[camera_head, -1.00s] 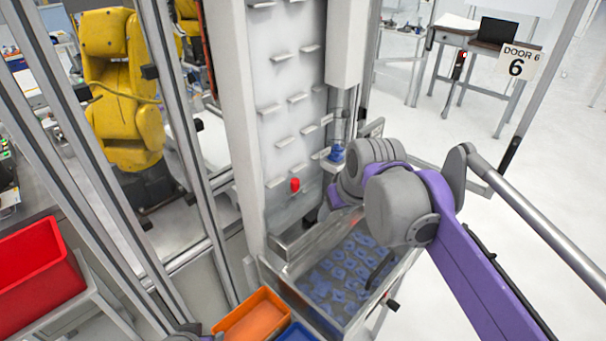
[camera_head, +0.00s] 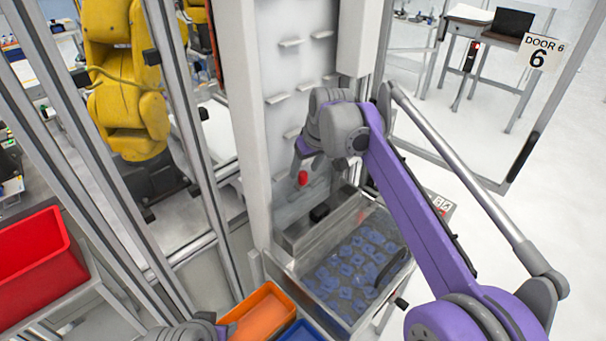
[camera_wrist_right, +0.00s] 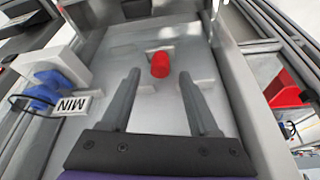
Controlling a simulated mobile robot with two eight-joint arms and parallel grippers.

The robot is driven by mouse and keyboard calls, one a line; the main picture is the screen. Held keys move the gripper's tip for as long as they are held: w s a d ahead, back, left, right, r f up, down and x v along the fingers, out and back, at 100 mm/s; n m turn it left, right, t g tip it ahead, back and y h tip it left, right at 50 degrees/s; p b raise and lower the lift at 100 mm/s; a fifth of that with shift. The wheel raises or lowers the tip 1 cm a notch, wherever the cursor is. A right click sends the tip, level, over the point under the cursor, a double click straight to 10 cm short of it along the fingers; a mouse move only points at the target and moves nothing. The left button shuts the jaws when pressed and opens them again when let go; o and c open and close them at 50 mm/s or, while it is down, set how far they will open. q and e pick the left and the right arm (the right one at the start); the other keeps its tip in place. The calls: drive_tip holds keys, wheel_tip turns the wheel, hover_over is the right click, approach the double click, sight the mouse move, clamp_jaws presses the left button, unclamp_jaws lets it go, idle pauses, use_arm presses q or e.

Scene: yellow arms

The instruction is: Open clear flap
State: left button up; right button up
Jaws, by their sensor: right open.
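The clear flap (camera_head: 372,243) seems to be the see-through cover over a metal bin of blue parts in the head view; its edges are hard to make out. A dark curved handle (camera_head: 391,266) is at the bin's right side. My right gripper (camera_head: 302,158) is above the bin, at the white panel. In the right wrist view the right gripper (camera_wrist_right: 160,88) is open and empty, its two fingers apart. A red knob (camera_wrist_right: 160,65) is beyond and between the fingertips; the head view shows it too (camera_head: 303,179). My left gripper's jaws are not visible.
The white panel (camera_head: 285,75) carries several small ledges. An orange bin (camera_head: 262,312) and a blue bin (camera_head: 300,334) stand in front. A red crate (camera_head: 38,262) is at left. Metal posts stand left of the panel. Open floor lies at right.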

sight(303, 173)
drive_tip(key=shift+x, duration=1.65)
clamp_jaws()
